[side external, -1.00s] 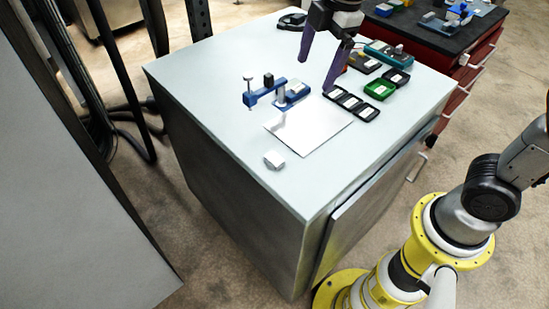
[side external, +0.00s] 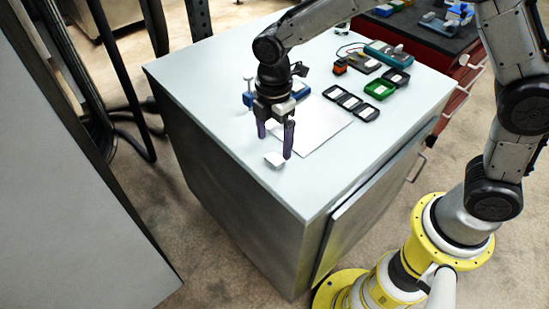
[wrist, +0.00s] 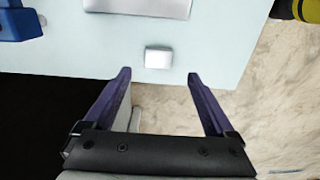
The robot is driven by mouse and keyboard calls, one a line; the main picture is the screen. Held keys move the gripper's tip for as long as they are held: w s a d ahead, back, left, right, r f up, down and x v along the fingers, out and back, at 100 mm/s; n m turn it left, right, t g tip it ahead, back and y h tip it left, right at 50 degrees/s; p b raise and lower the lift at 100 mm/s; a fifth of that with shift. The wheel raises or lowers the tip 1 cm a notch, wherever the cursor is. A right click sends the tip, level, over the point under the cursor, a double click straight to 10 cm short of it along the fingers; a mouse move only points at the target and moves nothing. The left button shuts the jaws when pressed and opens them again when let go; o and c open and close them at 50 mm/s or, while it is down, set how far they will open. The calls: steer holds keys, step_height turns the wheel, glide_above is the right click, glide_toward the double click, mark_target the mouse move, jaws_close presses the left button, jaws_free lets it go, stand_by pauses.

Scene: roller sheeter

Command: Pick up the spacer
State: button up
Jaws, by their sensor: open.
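A small white block (side external: 274,159), which I take to be the spacer, lies on the pale table top (side external: 230,90) near its front left edge. It also shows in the wrist view (wrist: 158,57), ahead of my fingertips and roughly centred between them. My gripper (side external: 275,148) is open, with two purple fingers pointing down over the block. In the wrist view my gripper (wrist: 159,74) has nothing between its fingers. The fingers partly cover the block's upper side in the side view.
A white sheet (side external: 315,125) lies just right of the block. A blue roller device (side external: 249,98) stands behind my gripper, partly hidden. Black trays (side external: 350,102), a green tray (side external: 378,90) and a teal device (side external: 388,54) sit at the back right. The table's front left is clear.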

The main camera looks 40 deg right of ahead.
mark_target(274, 158)
steer(key=shift+w+d+f, duration=0.15)
steer(key=shift+f, duration=2.6)
jaws_close()
